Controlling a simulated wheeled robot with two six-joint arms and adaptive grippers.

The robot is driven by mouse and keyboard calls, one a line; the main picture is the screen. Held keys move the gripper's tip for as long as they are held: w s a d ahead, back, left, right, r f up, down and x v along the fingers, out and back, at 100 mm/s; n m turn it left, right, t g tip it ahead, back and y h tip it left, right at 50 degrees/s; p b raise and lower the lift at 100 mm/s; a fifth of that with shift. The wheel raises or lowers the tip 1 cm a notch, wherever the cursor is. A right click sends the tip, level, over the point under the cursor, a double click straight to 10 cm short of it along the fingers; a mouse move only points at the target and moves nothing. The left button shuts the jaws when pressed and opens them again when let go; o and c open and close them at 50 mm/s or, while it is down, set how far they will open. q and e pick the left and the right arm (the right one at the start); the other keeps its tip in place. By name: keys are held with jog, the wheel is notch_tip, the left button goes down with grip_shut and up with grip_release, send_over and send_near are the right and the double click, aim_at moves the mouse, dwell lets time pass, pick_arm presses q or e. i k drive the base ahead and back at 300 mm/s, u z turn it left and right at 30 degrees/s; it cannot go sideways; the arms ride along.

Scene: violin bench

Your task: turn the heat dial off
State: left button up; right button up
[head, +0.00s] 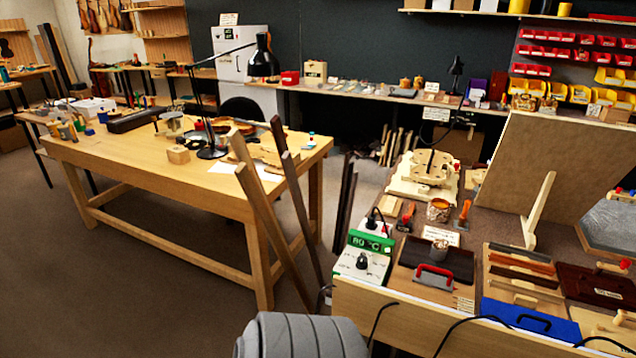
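The heat control box (352,270) is a pale box at the front left corner of the right-hand bench. Its green display (369,242) reads 80 °C. A black dial (362,262) sits on its face below the display. The dial's pointer mark is too small to read. Neither of my grippers shows in the head view, so nothing of mine is seen touching the dial.
A dark plate (436,256) with a red-handled tool (434,276) lies right of the box. A blue case (530,318) lies near the front edge. Black cables run along that edge. Wooden boards lean on the left workbench (190,185). Floor between benches is partly clear.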

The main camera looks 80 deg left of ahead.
aim_at(362, 262)
jog(key=u, duration=2.3)
jog(key=k, duration=0.55)
jog(key=z, duration=0.6)
jog(key=i, duration=1.8)
jog(key=u, duration=0.9)
